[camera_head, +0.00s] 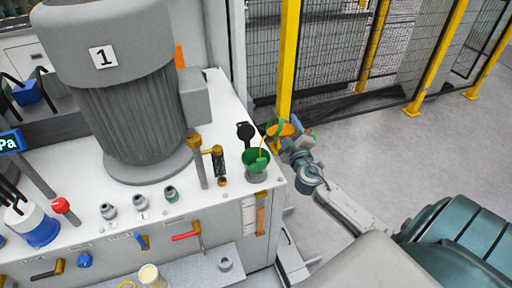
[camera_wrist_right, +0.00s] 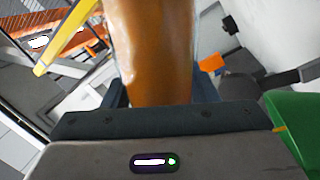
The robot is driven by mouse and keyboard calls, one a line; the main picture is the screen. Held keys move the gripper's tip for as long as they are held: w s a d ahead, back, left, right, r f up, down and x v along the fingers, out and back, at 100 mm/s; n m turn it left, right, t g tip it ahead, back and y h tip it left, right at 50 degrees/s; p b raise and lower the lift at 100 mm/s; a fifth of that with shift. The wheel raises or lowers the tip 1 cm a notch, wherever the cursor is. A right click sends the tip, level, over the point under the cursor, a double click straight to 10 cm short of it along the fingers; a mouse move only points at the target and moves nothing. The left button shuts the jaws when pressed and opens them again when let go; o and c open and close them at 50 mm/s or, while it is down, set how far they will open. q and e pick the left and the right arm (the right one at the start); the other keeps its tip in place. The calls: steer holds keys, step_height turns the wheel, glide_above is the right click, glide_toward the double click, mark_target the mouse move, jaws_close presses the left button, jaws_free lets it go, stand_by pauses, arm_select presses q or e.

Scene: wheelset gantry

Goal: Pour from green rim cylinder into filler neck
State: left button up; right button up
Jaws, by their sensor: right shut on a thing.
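The green rim cylinder (camera_head: 287,129) is clear with amber-orange liquid in it. It is tilted steeply, with its green rim to the left. My right gripper (camera_head: 297,137) is shut on it. The liquid-filled cylinder body (camera_wrist_right: 158,50) fills the middle of the right wrist view, between the fingers. A thin amber stream runs from the rim down into the green funnel-shaped mouth of the filler neck (camera_head: 256,163), on the cabinet's right corner. The rim is above the mouth and apart from it. My left gripper is not in view.
A large grey motor marked 1 (camera_head: 118,120) stands on the white cabinet top (camera_head: 222,100). A brass-topped post (camera_head: 198,160) and a black round cap (camera_head: 245,132) are close to the neck. Yellow fence posts (camera_head: 287,60) stand behind; grey floor (camera_head: 400,150) is clear at right.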

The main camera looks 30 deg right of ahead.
steer(key=shift+r+n+y+p, duration=0.3)
steer(key=shift+r+n+p, duration=0.45)
steer(key=shift+n+p, duration=0.6)
stand_by(1.0)
